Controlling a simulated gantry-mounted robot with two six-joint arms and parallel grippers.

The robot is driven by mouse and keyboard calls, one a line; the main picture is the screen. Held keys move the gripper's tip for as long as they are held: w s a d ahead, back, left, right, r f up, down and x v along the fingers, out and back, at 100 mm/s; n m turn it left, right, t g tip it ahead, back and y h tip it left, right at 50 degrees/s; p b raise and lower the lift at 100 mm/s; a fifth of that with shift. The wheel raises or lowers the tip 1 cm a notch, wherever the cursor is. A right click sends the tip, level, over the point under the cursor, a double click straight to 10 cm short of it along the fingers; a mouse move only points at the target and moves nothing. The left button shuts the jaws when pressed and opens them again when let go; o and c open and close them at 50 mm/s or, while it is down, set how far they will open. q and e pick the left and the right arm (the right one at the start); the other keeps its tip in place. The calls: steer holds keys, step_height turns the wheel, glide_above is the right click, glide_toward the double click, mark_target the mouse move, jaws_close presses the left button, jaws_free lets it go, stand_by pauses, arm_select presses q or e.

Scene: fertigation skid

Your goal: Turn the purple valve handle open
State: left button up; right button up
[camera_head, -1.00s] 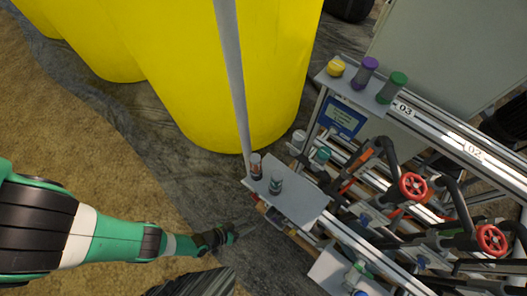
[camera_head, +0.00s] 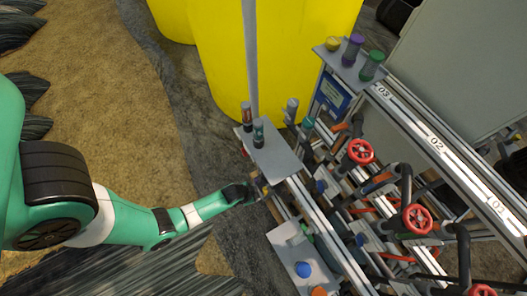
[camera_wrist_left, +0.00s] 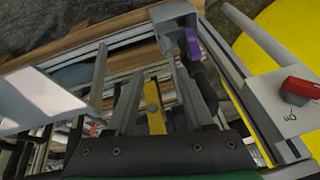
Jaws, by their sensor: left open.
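The purple valve handle (camera_wrist_left: 192,43) shows in the left wrist view, on a dark fitting beside a grey bracket near the top centre. I cannot make it out in the head view. My left gripper (camera_head: 265,190) is at the near left edge of the skid, just below the small grey shelf. In the wrist view its fingers (camera_wrist_left: 156,88) are open, with a yellow bar (camera_wrist_left: 153,112) behind the gap between them. The purple handle lies beyond and to the right of the fingertips, apparently not touched. My right gripper is not in view.
A small grey shelf (camera_head: 272,158) with bottles stands above the gripper. Red handwheels (camera_head: 360,151), pipes and rails fill the skid to the right. A large yellow tank (camera_head: 220,60) stands behind. A lower plate (camera_head: 285,235) lies in front. Open floor lies left.

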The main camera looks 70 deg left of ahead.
arm_select(q)
steer(key=n, duration=0.2)
glide_toward(256, 182)
steer(key=a+f, duration=0.1)
steer(key=f, duration=0.1)
steer(key=shift+y, duration=0.3)
steer(key=b+x, duration=0.5)
steer(key=x, duration=0.2)
steer(key=b+x, duration=0.3)
steer(key=shift+s+d+f+b, duration=0.1)
steer(key=shift+d+f+b, duration=0.2)
steer(key=shift+f, duration=0.2)
steer(key=shift+w+a+f+b, duration=0.2)
steer(key=shift+a+f+b, duration=0.05)
steer(key=shift+f+b, duration=0.15)
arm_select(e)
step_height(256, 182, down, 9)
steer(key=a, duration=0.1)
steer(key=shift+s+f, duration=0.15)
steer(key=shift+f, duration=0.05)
arm_select(q)
steer(key=shift+r, duration=0.1)
jaws_close()
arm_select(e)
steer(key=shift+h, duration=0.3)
